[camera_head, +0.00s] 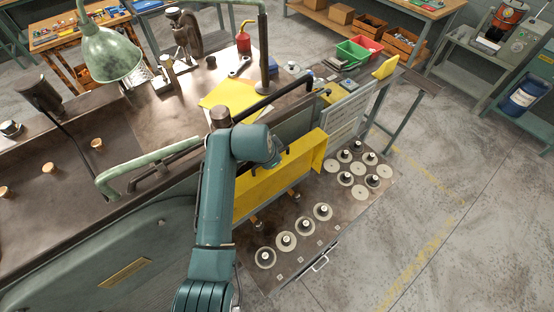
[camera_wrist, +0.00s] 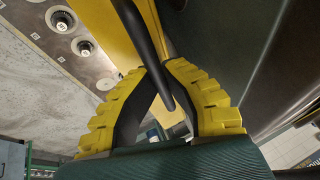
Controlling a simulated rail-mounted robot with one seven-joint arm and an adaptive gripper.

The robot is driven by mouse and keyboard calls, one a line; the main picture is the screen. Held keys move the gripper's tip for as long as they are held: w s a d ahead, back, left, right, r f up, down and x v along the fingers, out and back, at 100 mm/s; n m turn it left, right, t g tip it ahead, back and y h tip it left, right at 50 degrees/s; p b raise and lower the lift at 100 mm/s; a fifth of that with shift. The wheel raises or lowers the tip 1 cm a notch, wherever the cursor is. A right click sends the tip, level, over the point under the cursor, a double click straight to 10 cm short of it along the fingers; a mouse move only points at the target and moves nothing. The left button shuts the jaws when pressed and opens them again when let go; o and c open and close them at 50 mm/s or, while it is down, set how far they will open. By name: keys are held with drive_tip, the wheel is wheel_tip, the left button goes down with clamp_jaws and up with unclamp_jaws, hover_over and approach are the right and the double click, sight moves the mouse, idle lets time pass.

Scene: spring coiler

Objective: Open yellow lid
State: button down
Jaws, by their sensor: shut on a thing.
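The yellow lid (camera_head: 285,173) is a long panel on the side of the grey-green machine, above the drawer of round parts. It appears as a yellow band behind my fingers in the wrist view (camera_wrist: 108,24). A black bar handle (camera_wrist: 142,32) runs along it. My gripper (camera_wrist: 162,82), with yellow ribbed fingers and black pads, is shut on this handle, which passes between the fingertips. In the head view my arm hides part of the lid, and my fingers and their hold are mostly hidden behind my wrist.
A green lamp (camera_head: 108,52) and a curved green pipe (camera_head: 145,163) stand on the machine to the left. Open floor (camera_head: 450,200) lies right.

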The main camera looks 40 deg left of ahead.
drive_tip(key=shift+f, duration=0.15)
drive_tip(key=c, duration=1.1)
unclamp_jaws()
drive_tip(key=shift+d, duration=0.1)
drive_tip(key=v, duration=1.2)
